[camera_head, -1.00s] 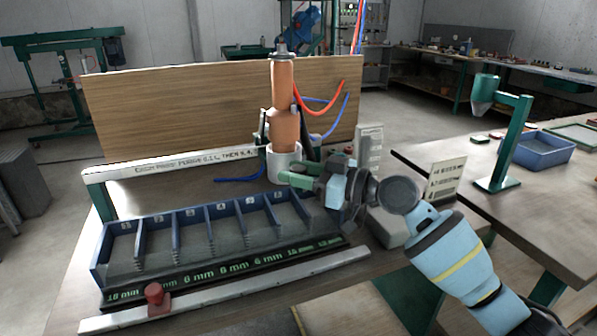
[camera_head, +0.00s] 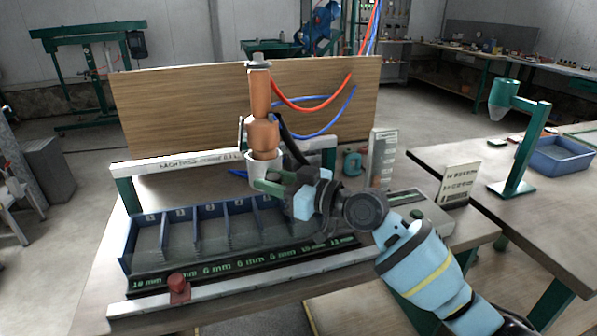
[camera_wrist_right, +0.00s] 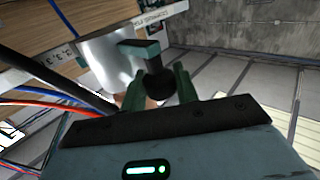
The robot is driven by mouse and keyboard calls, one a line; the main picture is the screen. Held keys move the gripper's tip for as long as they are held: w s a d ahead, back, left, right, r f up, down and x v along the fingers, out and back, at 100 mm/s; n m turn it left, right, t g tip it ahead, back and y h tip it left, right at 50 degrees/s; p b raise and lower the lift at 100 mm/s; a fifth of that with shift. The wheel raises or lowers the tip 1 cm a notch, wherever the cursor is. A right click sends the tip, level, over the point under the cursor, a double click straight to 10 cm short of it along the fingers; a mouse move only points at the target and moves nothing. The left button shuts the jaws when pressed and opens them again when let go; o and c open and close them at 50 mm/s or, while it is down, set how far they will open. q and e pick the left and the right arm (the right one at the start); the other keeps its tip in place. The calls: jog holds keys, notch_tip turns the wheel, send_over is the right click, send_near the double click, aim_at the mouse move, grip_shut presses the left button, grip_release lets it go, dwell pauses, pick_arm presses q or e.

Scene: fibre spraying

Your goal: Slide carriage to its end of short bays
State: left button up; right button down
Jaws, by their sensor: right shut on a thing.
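The carriage with its copper-coloured spray body (camera_head: 261,110) and pale cup (camera_head: 262,172) stands at the beam (camera_head: 185,163), above the row of blue bays (camera_head: 129,258). My right gripper (camera_head: 272,186) reaches in from the right, in front of the cup. In the right wrist view the right gripper (camera_wrist_right: 160,92) is shut on the carriage's dark knob (camera_wrist_right: 157,80), beside the silver cup (camera_wrist_right: 108,58). The knob is hidden in the head view. My arm covers the right-hand bays. My left gripper is not in view.
Red and blue hoses (camera_head: 315,107) hang from the spray body before a wooden board (camera_head: 175,110). A grey upright block with a scale (camera_head: 382,158) stands to the right.

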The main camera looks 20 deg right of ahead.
jog(key=a+p, duration=0.1)
jog(key=a, duration=0.5)
jog(key=shift+a, duration=0.25)
jog(key=shift+s, duration=0.1)
jog(key=c, duration=1.4)
grip_release()
jog(key=shift+o, duration=0.2)
jog(key=shift+d, duration=0.1)
jog(key=v, duration=0.7)
jog(key=shift+s+d, duration=0.25)
jog(key=shift+s, duration=0.05)
